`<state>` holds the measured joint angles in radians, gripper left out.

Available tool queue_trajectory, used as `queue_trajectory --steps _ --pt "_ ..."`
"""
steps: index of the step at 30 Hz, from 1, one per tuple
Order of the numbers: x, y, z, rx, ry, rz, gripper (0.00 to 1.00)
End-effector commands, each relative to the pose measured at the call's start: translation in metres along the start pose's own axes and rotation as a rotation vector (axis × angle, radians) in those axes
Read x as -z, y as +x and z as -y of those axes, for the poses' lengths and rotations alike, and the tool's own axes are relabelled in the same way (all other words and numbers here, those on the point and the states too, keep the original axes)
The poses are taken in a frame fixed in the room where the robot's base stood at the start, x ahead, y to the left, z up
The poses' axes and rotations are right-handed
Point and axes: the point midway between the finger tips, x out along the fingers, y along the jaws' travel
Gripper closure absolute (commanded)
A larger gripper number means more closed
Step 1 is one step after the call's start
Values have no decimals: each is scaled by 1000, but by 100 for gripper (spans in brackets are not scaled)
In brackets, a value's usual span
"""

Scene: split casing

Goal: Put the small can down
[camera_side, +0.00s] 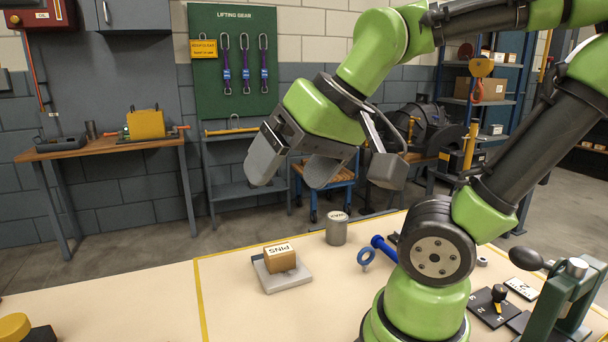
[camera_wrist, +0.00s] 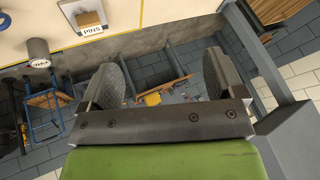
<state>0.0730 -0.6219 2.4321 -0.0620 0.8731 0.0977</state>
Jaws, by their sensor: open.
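A small grey can (camera_side: 337,228) with a white labelled lid stands upright on the bench near its back edge. It also shows at the upper left of the wrist view (camera_wrist: 39,52), apart from my jaws. My gripper (camera_side: 292,170) is open and empty, raised well above the bench, to the left of and above the can.
A brown box marked PINS (camera_side: 279,258) sits on a grey plate (camera_side: 288,277). A green press (camera_side: 560,300) stands front right. The bench's left middle is clear.

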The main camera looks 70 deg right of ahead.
Motion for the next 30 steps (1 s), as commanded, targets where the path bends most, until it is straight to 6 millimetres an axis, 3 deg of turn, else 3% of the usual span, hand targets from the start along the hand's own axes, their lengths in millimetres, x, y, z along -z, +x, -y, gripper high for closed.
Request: queue_trajectory --steps 2,3,6,20,23,26,30 --pt "-16 -6 6 58 -61 2 12" --pt "-21 -8 8 76 -80 4 7" --pt "-27 -10 9 99 -106 7 7" --pt "-24 -9 8 88 -122 5 7" --pt "-9 -3 4 34 -197 2 7" --pt "20 8 -9 -68 -354 12 7" --pt "69 33 -44 -232 -657 89 7"
